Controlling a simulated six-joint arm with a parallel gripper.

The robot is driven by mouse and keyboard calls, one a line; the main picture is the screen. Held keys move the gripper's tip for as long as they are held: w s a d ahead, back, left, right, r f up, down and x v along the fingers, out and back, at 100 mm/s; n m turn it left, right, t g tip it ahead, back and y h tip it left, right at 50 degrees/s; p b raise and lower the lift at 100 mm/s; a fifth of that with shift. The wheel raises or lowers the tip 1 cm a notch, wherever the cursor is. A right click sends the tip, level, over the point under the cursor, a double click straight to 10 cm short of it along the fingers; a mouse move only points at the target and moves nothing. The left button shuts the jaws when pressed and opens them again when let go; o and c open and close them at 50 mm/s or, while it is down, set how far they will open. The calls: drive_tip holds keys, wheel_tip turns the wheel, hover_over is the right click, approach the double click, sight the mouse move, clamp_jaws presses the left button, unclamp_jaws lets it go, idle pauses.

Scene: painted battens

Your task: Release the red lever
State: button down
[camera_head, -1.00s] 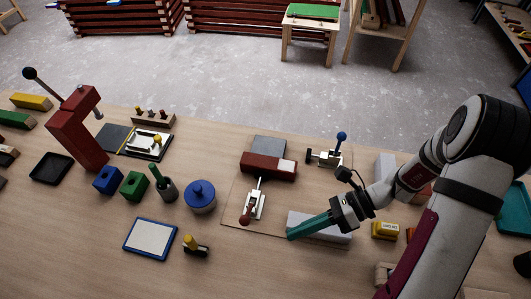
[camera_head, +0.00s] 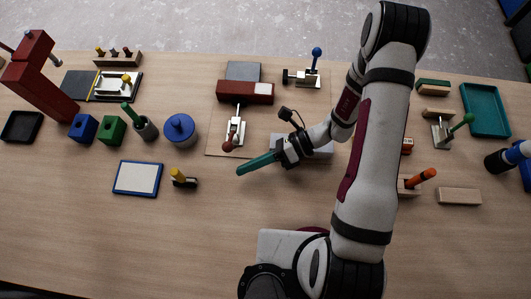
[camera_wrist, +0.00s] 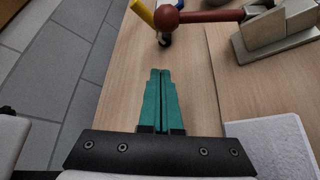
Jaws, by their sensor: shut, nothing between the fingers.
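The red lever (camera_head: 228,146) is a red ball-ended handle on a pale metal clamp (camera_head: 235,127). It points toward the table's front, away from a red batten (camera_head: 240,92) with a white end. In the wrist view the red ball (camera_wrist: 167,17) shows at the top, with its red handle running right to the metal clamp body (camera_wrist: 275,35). The handle looks low and roughly level. My gripper (camera_head: 240,172) has teal fingers, shut and empty. Its tips, also in the wrist view (camera_wrist: 160,73), are close to the ball, on its front side, apart from it.
A yellow-handled piece (camera_head: 180,177) stands left of my fingertips, near a blue-framed panel (camera_head: 137,178). A pale grey block (camera_head: 315,153) lies under my wrist. A blue-knobbed clamp (camera_head: 312,70) stands behind. The front table is clear.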

sight(231, 138)
drive_tip(key=shift+x, duration=1.05)
drive_tip(key=shift+w+a+r, duration=0.1)
drive_tip(key=shift+w+r, duration=0.9)
drive_tip(key=shift+w, duration=0.15)
drive_tip(key=shift+w+a+r, duration=0.1)
drive_tip(key=shift+w+r, duration=0.3)
